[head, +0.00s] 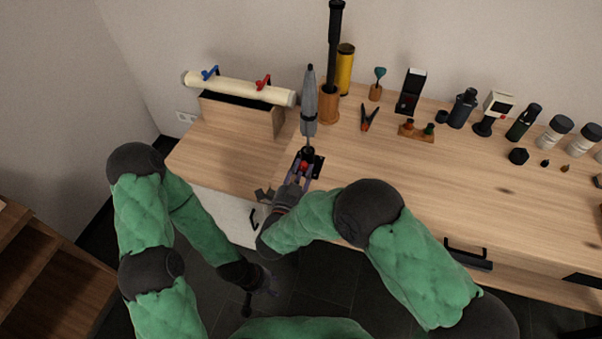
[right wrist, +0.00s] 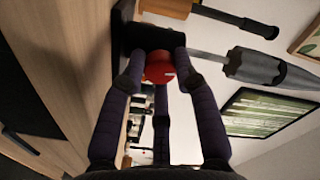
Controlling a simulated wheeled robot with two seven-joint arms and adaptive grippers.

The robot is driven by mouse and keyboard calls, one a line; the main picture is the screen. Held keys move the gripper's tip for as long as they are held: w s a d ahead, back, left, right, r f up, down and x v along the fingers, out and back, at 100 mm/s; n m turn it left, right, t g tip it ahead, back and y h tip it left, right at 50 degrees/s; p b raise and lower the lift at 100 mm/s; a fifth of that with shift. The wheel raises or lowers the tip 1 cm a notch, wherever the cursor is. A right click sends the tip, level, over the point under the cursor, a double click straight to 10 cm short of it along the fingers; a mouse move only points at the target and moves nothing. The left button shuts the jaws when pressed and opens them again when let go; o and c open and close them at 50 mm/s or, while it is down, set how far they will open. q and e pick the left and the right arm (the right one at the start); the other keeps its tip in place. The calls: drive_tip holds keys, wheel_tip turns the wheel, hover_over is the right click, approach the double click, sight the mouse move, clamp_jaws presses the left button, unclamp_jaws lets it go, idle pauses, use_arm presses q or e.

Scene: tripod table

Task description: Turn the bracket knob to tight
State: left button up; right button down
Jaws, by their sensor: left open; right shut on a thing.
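The red bracket knob (head: 304,166) sits on a black bracket (head: 318,164) near the front edge of the table. In the right wrist view the knob (right wrist: 158,68) is between my fingers, with the dark bracket (right wrist: 127,38) behind it. My right gripper (head: 298,172) is shut on the knob; its fingers partly cover it in the head view. A grey pointed, furled thing (head: 309,108) stands upright above the bracket and also shows in the right wrist view (right wrist: 245,66). My left gripper (head: 271,286) is open and empty, low in front of the table.
The wooden table (head: 440,185) has bare room to the right of the bracket. Behind stand an orange-brown holder (head: 329,104) with a black pole and a yellow cylinder (head: 345,70). A cream roll (head: 235,88) lies at the left. Bottles (head: 523,122) line the back right.

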drive_tip(key=shift+w+r+m, duration=0.1)
drive_tip(key=shift+r+m, duration=0.2)
drive_tip(key=shift+m, duration=0.2)
drive_tip(key=c, duration=0.9)
unclamp_jaws()
drive_tip(key=shift+d, duration=0.1)
drive_tip(key=shift+c, duration=0.2)
drive_tip(key=shift+f, duration=0.15)
